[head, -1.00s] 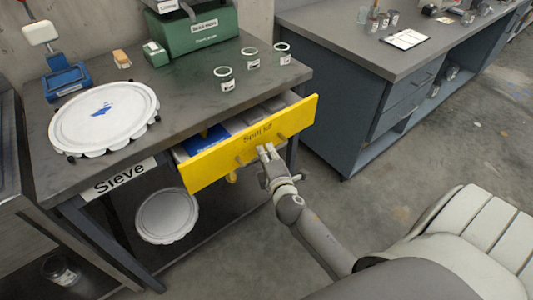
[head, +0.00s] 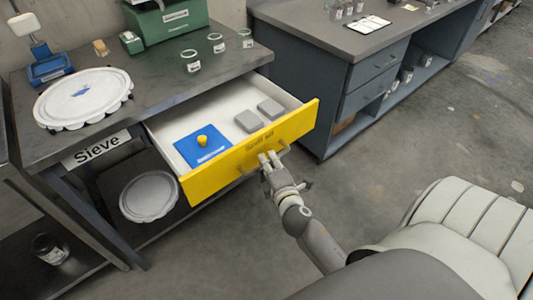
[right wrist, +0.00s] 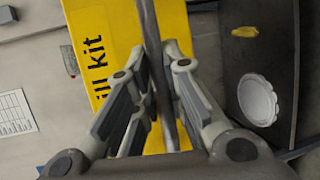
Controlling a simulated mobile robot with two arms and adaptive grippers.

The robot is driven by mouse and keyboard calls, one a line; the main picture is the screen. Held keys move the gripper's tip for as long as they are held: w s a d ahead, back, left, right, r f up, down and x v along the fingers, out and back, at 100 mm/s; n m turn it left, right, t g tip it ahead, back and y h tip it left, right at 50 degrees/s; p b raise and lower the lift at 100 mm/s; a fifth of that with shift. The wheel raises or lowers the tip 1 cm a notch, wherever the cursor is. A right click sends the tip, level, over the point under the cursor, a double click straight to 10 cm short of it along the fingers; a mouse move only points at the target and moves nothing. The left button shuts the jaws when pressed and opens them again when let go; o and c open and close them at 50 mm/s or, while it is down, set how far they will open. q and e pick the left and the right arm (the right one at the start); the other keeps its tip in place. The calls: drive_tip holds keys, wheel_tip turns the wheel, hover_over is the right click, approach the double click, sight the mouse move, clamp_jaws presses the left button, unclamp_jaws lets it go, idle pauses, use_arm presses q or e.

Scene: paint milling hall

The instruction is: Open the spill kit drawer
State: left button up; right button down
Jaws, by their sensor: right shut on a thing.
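The spill kit drawer (head: 252,152) has a yellow front and a white inside, and it is pulled well out from under the sieve table. Inside lie a blue square with a yellow knob (head: 203,147) and two grey blocks (head: 258,115). My right gripper (head: 269,160) is at the drawer front and shut on its bar handle. In the right wrist view the fingers close around the grey handle bar (right wrist: 155,60), with the yellow front (right wrist: 110,50) and part of its lettering behind. My left gripper is not in view.
The sieve table (head: 130,120) carries a large white round sieve (head: 83,97), a green machine (head: 168,20) and several small jars. Another white round sieve (head: 149,196) is below. A grey-blue bench (head: 330,85) stands at right. Floor (head: 390,170) in front is clear.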

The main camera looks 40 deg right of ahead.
drive_tip(key=shift+s, duration=0.1)
drive_tip(key=c, duration=1.8)
unclamp_jaws()
drive_tip(key=shift+o, duration=0.2)
drive_tip(key=v, duration=1.2)
drive_tip(key=shift+a, duration=0.1)
drive_tip(key=s+a+f+m+g+y, duration=0.1)
drive_tip(key=s+a+f+m+g, duration=0.15)
drive_tip(key=f, duration=0.75)
drive_tip(key=s+a+f+m+g+y, duration=0.2)
drive_tip(key=s+a+f, duration=0.15)
drive_tip(key=f, duration=0.75)
drive_tip(key=s+a+f+m+g+y, duration=0.1)
drive_tip(key=s+a+f+m+g, duration=0.15)
drive_tip(key=f, duration=0.75)
drive_tip(key=s+d+f+m+g, duration=0.1)
drive_tip(key=s+f+m+g, duration=0.2)
drive_tip(key=s+f, duration=0.5)
drive_tip(key=s+d+f+m+g+p, duration=0.1)
drive_tip(key=s+f+g, duration=0.3)
drive_tip(key=s+f, duration=0.4)
drive_tip(key=s+m, duration=0.1)
drive_tip(key=s, duration=0.4)
drive_tip(key=shift+d+m+y, duration=0.35)
drive_tip(key=shift+m+y, duration=0.05)
